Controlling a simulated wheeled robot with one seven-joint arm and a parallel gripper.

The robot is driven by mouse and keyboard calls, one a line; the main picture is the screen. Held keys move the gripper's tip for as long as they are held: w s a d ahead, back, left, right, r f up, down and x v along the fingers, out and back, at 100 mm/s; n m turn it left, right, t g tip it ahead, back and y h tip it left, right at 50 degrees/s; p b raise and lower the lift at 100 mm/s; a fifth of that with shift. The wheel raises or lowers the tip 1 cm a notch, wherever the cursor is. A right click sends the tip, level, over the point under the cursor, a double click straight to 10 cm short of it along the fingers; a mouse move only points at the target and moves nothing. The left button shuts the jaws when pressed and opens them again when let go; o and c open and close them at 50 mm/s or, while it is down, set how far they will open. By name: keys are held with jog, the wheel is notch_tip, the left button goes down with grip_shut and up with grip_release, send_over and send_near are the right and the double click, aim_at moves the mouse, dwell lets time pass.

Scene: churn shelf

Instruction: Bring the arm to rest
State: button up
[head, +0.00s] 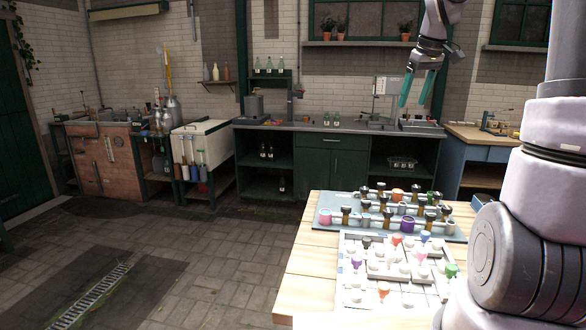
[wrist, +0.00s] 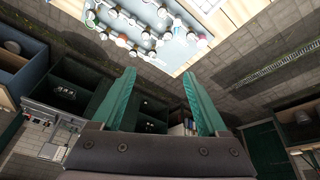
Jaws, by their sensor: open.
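My gripper (head: 418,90) is raised in the upper right of the head view, high above the far side of the wooden table. Its two teal fingers point down and stand apart with nothing between them. In the wrist view the open fingers (wrist: 158,100) show against the room, which appears tilted there. My arm comes in from the right side of the head view and hides part of the table.
The wooden table (head: 300,275) holds a grey-blue tray (head: 335,228) with bottles and rings, and a white board (head: 355,297) with coloured pieces. A dark green counter (head: 322,165) stands behind. Floor (head: 190,265) at left is clear.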

jog(key=s+a+m+t, duration=0.1)
jog(key=s+a+m, duration=0.3)
jog(key=s, duration=0.9)
jog(key=s+a+m+t+y, duration=0.1)
jog(key=s+a+m, duration=0.3)
jog(key=s, duration=0.9)
jog(key=shift+s+a+t, duration=0.2)
jog(key=shift+a+t, duration=0.05)
jog(key=shift+t, duration=0.45)
jog(key=shift+w+r, duration=0.1)
jog(key=shift+r, duration=0.05)
